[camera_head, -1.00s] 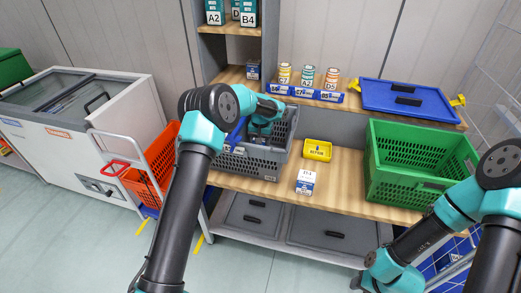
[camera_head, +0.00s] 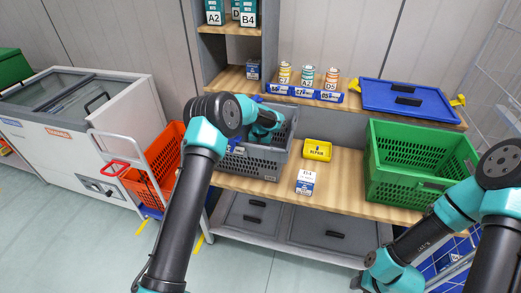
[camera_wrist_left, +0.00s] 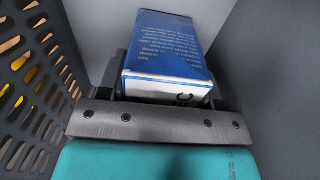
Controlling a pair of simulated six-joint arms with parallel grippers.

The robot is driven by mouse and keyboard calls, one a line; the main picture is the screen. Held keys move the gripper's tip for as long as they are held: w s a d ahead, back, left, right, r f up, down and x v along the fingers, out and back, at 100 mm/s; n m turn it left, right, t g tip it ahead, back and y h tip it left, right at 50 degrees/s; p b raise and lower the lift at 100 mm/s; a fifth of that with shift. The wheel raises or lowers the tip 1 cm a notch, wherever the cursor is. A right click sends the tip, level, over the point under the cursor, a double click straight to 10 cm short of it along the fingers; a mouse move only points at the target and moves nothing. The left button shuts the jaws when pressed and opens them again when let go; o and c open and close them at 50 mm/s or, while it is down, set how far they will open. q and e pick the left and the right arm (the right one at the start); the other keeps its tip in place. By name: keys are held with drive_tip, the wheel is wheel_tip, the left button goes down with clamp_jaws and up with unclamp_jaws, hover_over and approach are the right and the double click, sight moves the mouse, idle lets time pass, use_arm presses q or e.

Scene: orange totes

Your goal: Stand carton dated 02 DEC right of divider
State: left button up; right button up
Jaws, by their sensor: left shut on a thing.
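My left gripper (camera_head: 262,134) reaches down into the grey crate (camera_head: 262,170) on the bench. In the left wrist view it is shut on a blue and white carton (camera_wrist_left: 168,48), whose printed side and white end show. No date can be read on it. A plain dark panel (camera_wrist_left: 275,75) stands on the right of that view, perhaps the divider. The crate's slotted wall shows on the left. Another white and blue carton (camera_head: 306,182) stands on the bench right of the crate. My right arm is at the lower right, its gripper not clearly in view.
A shelf behind holds several cans, a small dark carton (camera_head: 253,70) and a blue lid (camera_head: 405,102). An orange basket (camera_head: 140,182) is at the left. Some bench front is clear.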

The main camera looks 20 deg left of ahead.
use_arm(q)
drive_tip(key=shift+f, duration=0.1)
drive_tip(key=o, duration=1.1)
drive_tip(key=shift+r, duration=3.85)
